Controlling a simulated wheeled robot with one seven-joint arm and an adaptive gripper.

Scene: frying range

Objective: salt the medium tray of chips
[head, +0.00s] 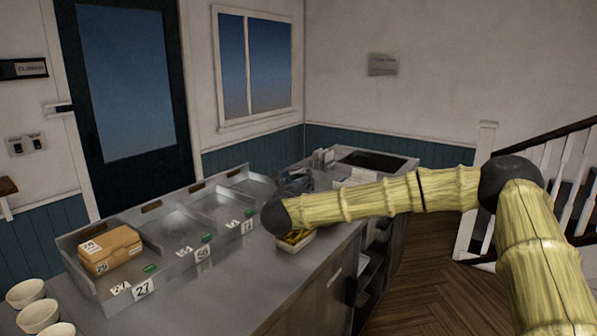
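A tray of chips (296,242) sits on the steel counter, just below the dark end joint of my arm. Its pale rim and yellow chips show, but the arm covers part of it. I cannot tell its size. My gripper (296,182) is a small dark shape behind the arm's end, above the counter. My own arm hides much of it, so its fingers and anything in them cannot be made out. No salt shaker can be clearly identified.
A row of steel bays (190,212) with number cards and green tags lines the counter's back. The left bay holds a brown box (112,250). White cups (38,314) stand at the near left. Small items (324,158) stand by a dark recess (372,160). The counter's front is mostly clear.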

